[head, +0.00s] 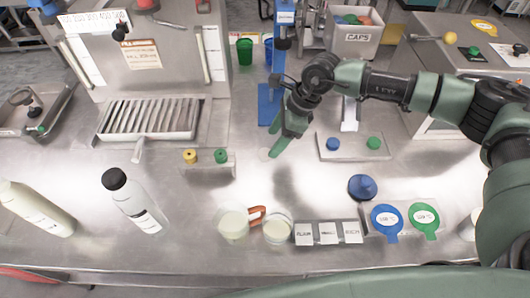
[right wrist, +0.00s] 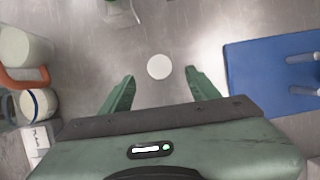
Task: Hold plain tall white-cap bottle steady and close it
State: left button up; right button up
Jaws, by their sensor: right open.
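A tall pale cream bottle (head: 38,210) stands at the far left of the head view. Its top is at the picture edge, so I cannot tell whether a cap is on it. A small white disc (right wrist: 159,67), which looks like a cap, lies on the steel table in the right wrist view. I cannot make it out in the head view. My right gripper (head: 275,153) is open and empty above the table. In the right wrist view, the disc shows between its two fingertips (right wrist: 160,78), apart from both. My left gripper is not in view.
A white bottle with a black cap (head: 150,212) stands right of the cream one. A mug with an orange handle (head: 232,228), a jar (head: 277,232) and label cards (head: 327,240) line the front.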

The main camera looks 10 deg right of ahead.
aim_at(266, 153)
jog(key=p+x, duration=0.2)
jog(key=x, duration=0.2)
jog(key=shift+a+f, duration=0.2)
jog(key=shift+f, duration=0.4)
jog(key=shift+c, duration=0.3)
grip_shut()
